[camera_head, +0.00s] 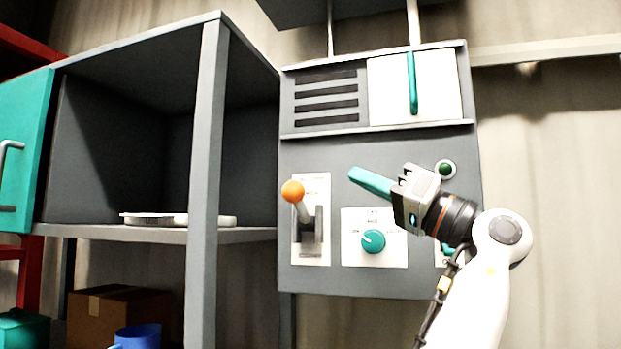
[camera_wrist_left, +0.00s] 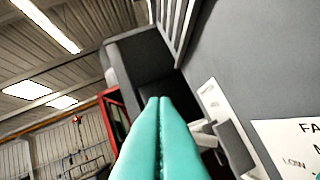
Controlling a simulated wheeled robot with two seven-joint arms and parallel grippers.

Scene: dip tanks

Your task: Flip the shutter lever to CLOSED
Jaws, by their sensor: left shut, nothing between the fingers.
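The shutter lever (camera_head: 302,211) has an orange ball on a pale stick. It points up and outward from a dark base on a white plate (camera_head: 312,259) at the left of the grey control panel. The lettering on the plate is too small to read. My left gripper (camera_head: 351,173) has teal fingers, shut and empty. It is in front of the panel, right of and slightly higher than the orange ball, apart from it. In the left wrist view the shut fingertips (camera_wrist_left: 160,99) point past the lever base (camera_wrist_left: 235,150); the ball is hidden there. My right gripper is not in view.
A teal knob (camera_head: 373,241) and a green button (camera_head: 445,169) are on the panel. Above are vent slots and a white plate with a teal handle (camera_head: 412,85). An open grey cabinet (camera_head: 207,130) with a teal door stands left, holding a white round object (camera_head: 180,219).

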